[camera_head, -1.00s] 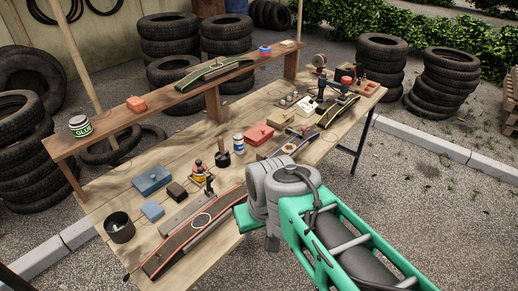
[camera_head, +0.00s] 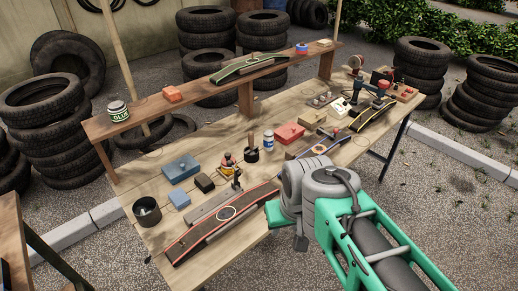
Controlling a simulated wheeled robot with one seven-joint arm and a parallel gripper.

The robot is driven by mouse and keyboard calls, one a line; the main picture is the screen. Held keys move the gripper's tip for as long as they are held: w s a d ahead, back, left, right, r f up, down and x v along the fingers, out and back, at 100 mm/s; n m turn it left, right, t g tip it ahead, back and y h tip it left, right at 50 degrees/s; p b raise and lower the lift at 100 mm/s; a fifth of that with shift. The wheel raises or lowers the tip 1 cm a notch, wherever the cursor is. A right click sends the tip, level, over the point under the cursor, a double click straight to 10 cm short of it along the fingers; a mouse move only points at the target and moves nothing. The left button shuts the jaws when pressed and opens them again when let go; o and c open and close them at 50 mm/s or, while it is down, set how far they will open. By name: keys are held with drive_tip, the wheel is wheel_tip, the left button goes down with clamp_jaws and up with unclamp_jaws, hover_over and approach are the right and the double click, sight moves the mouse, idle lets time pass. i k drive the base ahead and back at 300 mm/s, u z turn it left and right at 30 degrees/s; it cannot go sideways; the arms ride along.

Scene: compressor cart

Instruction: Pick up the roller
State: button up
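I cannot pick out the roller with certainty; the tools on the bench are small at this distance. A small tool (camera_head: 328,133) with a hammer-like or roller-like shape lies by the blue-edged skateboard deck (camera_head: 312,147) in the middle of the wooden workbench (camera_head: 160,240). A dark cup-like item with an upright handle (camera_head: 252,152) stands to the left of it. My gripper (camera_head: 281,214) is at the bench's front edge, right of the red-edged deck (camera_head: 222,222). Its fingers are not clearly seen, and I see nothing held.
The bench also holds a black pot (camera_head: 147,211), a blue box (camera_head: 181,167), a red box (camera_head: 289,134) and a drill (camera_head: 380,90). Another wooden table (camera_head: 12,245) stands at lower left.

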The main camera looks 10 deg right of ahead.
sight(251, 135)
drive_tip(key=u, duration=4.6)
drive_tip(key=k, duration=1.9)
drive_tip(key=z, duration=1.05)
drive_tip(key=i, duration=0.5)
